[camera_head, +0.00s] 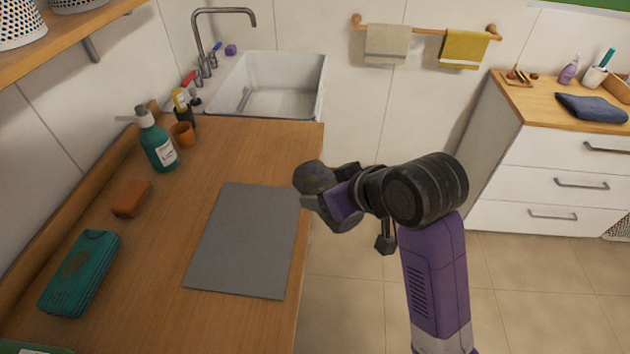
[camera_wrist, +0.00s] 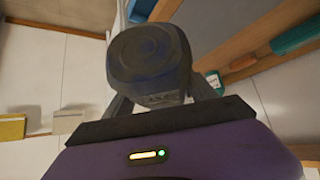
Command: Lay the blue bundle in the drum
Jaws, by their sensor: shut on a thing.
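My gripper (camera_head: 331,196) is raised at the right edge of the wooden counter, in the middle of the head view. It is shut on a dark, rounded bundle (camera_head: 313,176) with a faint blue tint. In the wrist view the bundle (camera_wrist: 150,60) looks like a roll with a spiral end, held between the two fingers of my gripper (camera_wrist: 162,98). Part of the bundle is hidden behind the fingers. I see no drum in either view.
A grey mat (camera_head: 245,240) lies on the counter (camera_head: 150,300). A sink (camera_head: 270,85) is behind. A folded blue cloth (camera_head: 590,107) lies on the right-hand drawer unit (camera_head: 550,150). Tiled floor is clear.

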